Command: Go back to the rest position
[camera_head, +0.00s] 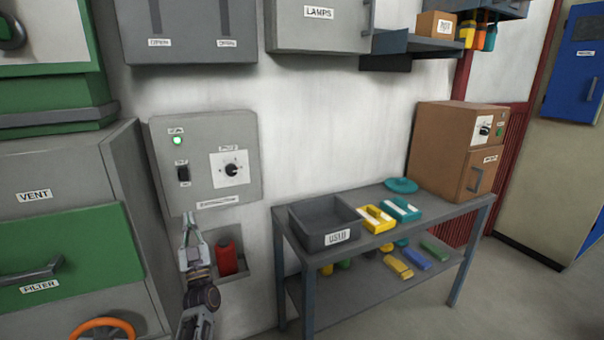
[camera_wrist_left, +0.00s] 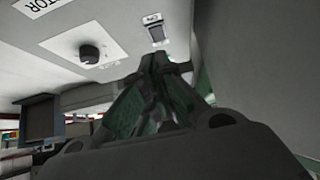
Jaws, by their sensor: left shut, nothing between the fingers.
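My left gripper (camera_head: 188,218) is shut and empty, just below the lower left edge of the grey wall control box (camera_head: 245,187). The box has a lit green lamp (camera_head: 177,141), a black switch (camera_head: 183,173) and a round black knob (camera_head: 231,169). In the left wrist view my shut left gripper (camera_wrist_left: 155,62) points toward the box's face, with the knob (camera_wrist_left: 89,54) to its left and the switch (camera_wrist_left: 156,33) just beyond its tips. I cannot tell whether the tips touch the box. My right gripper is not in view.
A red object (camera_head: 226,257) sits in a wall recess beside my left arm. A grey table (camera_head: 350,258) holds a dark bin (camera_head: 310,236), yellow and teal items, and a brown oven-like box (camera_head: 437,150). A grey and green cabinet (camera_head: 70,248) stands left. Floor shows at lower right.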

